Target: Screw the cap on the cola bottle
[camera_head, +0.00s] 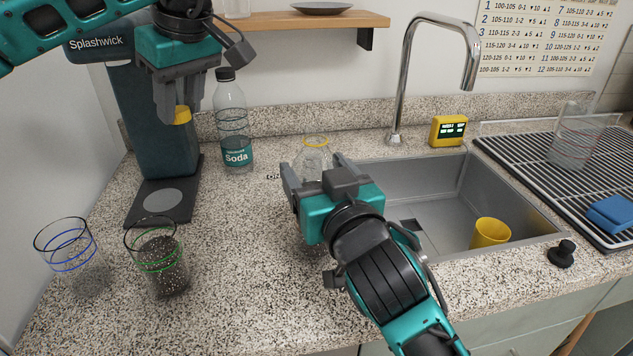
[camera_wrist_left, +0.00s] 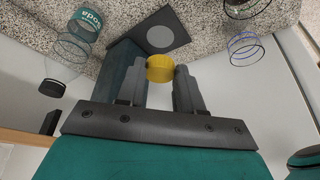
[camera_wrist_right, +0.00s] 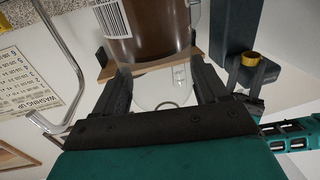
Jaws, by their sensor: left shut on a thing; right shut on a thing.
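My left gripper (camera_head: 177,112) is shut on the yellow cap (camera_head: 182,116), high at the left, in front of the dark drink machine. The cap also shows between the fingertips in the left wrist view (camera_wrist_left: 160,68). My right gripper (camera_head: 317,174) is shut on the cola bottle (camera_head: 314,155), which stands upright on the counter left of the sink. The bottle's clear, uncapped top with a yellow ring shows above the fingers; its lower body is mostly hidden by the gripper. The right wrist view shows its brown contents and barcode label (camera_wrist_right: 112,20). The cap is apart from the bottle.
A soda bottle (camera_head: 232,120) with a dark cap stands between the Splashwick machine (camera_head: 152,130) and the cola bottle. Two glasses (camera_head: 68,255) (camera_head: 157,260) stand front left. The sink (camera_head: 425,195) holds a yellow cup (camera_head: 490,233). A yellow timer (camera_head: 449,131) stands behind it.

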